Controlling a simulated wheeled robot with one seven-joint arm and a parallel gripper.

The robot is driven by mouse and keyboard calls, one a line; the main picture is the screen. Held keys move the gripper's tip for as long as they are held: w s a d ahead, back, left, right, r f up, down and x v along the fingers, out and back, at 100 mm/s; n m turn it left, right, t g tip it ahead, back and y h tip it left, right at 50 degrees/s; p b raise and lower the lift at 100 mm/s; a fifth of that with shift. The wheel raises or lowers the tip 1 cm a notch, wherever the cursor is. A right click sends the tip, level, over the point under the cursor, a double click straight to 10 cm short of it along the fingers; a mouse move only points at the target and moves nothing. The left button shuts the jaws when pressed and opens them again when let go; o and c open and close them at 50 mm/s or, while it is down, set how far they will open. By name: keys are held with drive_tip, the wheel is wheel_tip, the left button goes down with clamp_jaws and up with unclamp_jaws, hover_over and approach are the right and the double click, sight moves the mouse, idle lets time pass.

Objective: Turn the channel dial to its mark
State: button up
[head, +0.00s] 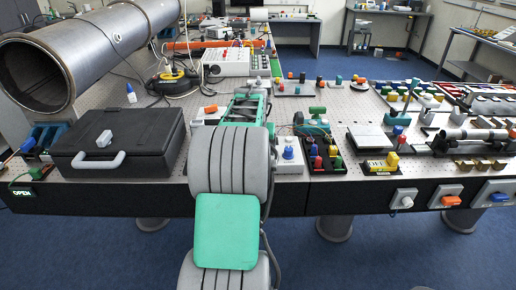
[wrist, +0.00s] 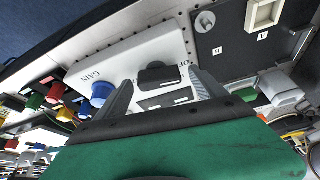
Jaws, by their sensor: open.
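A white control box (wrist: 125,60) fills the middle of the wrist view. On it a dark dial (wrist: 157,75), likely the channel dial, sits between the fingers of my gripper (wrist: 162,80). The fingers are apart, one on each side of it; I cannot tell whether they touch it. Its mark and pointer are not readable. A blue knob (wrist: 103,92) by the word GAIN is left of the left finger. In the head view the white box (head: 291,166) shows its blue knob (head: 288,153), while my arm hides the dark dial and fingertips.
A black case (head: 120,160) stands left of my arm. Right of the box is a black tray (head: 322,167) with coloured knobs. A dark panel with a grey round knob (wrist: 205,21) and a pale square switch (wrist: 262,14) lies beyond the right finger.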

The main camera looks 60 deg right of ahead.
drive_tip(key=w+b+v, duration=0.1)
drive_tip(key=v, duration=0.6)
drive_tip(key=shift+s+r, duration=0.4)
drive_tip(key=shift+s, duration=0.15)
drive_tip(key=shift+a, duration=0.15)
drive_tip(key=s+a+f+n+g+y, duration=0.1)
drive_tip(key=s+a+f+y, duration=0.2)
drive_tip(key=a+f, duration=0.85)
drive_tip(key=w+a+f+n, duration=0.1)
drive_tip(key=w+a+n, duration=0.2)
drive_tip(key=a, duration=0.9)
drive_tip(key=w+a+f+n, duration=0.2)
drive_tip(key=a+n, duration=0.1)
drive_tip(key=a, duration=0.9)
drive_tip(key=w+a+r+n+t, duration=0.1)
drive_tip(key=w+a+r+n, duration=0.1)
drive_tip(key=a, duration=0.6)
drive_tip(key=w+a+r+n+t+y, duration=0.1)
drive_tip(key=w+a+r+n+t, duration=0.1)
drive_tip(key=a, duration=0.7)
wheel_tip(320, 180, up, 2)
drive_tip(key=w+n, duration=0.1)
drive_tip(key=n, duration=0.2)
drive_tip(key=shift+a+n, duration=0.3)
